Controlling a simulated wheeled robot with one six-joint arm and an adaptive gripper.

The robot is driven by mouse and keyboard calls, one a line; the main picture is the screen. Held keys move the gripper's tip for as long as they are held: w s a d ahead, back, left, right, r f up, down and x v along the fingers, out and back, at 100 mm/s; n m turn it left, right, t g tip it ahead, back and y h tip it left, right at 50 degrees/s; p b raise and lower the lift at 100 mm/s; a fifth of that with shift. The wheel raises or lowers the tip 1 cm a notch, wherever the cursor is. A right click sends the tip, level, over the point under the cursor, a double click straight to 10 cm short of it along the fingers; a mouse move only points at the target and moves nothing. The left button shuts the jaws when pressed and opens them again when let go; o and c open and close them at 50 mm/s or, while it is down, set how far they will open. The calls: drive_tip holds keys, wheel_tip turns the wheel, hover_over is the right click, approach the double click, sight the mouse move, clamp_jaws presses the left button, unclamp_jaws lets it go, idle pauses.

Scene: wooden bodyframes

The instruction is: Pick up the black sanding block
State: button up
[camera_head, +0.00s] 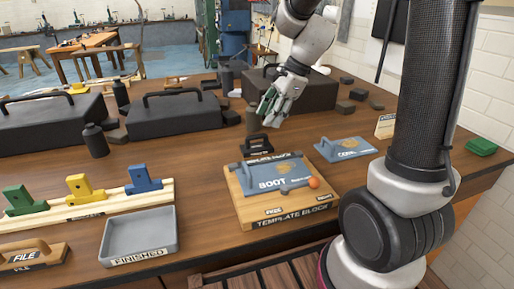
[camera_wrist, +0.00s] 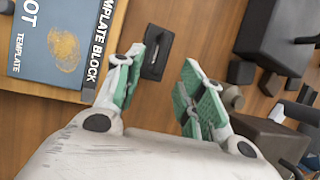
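The black sanding block (camera_head: 257,143), with an arched handle, sits on the wooden bench just behind the template block. In the wrist view the black sanding block (camera_wrist: 155,55) shows between and beyond my fingertips, close to the left one. My gripper (camera_head: 270,107) is above the bench, behind the block in the head view. In the wrist view my gripper (camera_wrist: 162,66) is open, with its green-padded fingers apart and nothing between them.
A blue template (camera_head: 346,149) lies to the right. Black toolboxes (camera_head: 173,115) stand behind. A grey FINISHED tray (camera_head: 140,236) and coloured clamps (camera_head: 85,188) are at left.

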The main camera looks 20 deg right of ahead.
sight(258, 135)
drive_tip(key=x, duration=0.8)
drive_tip(key=shift+w, duration=0.1)
drive_tip(key=shift+r, duration=0.1)
drive_tip(key=shift+c, duration=0.3)
clamp_jaws()
